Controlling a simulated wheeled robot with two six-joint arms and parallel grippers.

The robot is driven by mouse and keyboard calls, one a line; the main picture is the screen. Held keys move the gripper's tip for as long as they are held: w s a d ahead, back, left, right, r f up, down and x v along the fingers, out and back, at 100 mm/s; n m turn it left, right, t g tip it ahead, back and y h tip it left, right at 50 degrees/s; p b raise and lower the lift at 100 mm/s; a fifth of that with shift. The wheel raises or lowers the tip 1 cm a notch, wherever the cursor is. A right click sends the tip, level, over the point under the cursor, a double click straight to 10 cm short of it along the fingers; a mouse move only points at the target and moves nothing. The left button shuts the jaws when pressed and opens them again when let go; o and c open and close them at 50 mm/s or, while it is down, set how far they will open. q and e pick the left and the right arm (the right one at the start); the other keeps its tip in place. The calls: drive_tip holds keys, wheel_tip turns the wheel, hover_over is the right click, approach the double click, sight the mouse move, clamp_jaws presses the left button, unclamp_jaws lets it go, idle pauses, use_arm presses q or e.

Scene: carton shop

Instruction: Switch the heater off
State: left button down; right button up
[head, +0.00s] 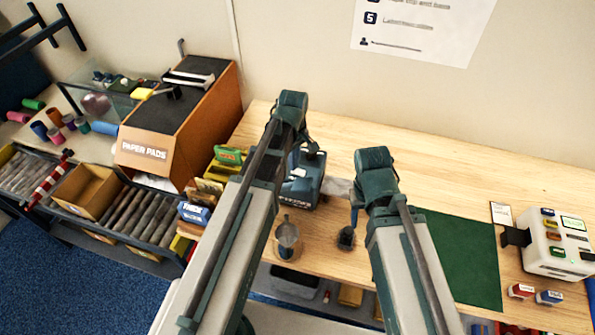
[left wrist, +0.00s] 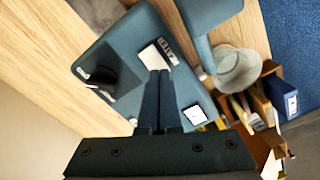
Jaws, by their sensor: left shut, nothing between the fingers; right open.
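The heater appears to be the blue-grey box (head: 303,188) on the bench, partly hidden behind my left arm. In the left wrist view its top face (left wrist: 125,45) carries a black raised part (left wrist: 103,75), a white label (left wrist: 160,53) and a small white dark-edged plate (left wrist: 195,114). I cannot tell which is the switch or its position. My left gripper (left wrist: 158,73) is shut and empty, its tips over the box near the white label; contact is unclear. In the head view it is mostly hidden by its arm. My right gripper (head: 347,238) is open, low over the bench.
A metal pot (head: 287,240) stands in front of the box. A green mat (head: 455,255) and a white device with coloured buttons (head: 556,242) are at the right. Paper pads and small boxes crowd the left. The bench's back right (head: 450,180) is clear.

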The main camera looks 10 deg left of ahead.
use_arm(q)
drive_tip(key=shift+f+b, duration=0.4)
drive_tip(key=shift+f, duration=0.1)
drive_tip(key=shift+r, duration=0.1)
wheel_tip(320, 180, up, 7)
drive_tip(key=p, duration=0.7)
idle(0.5)
drive_tip(key=shift+s, duration=0.1)
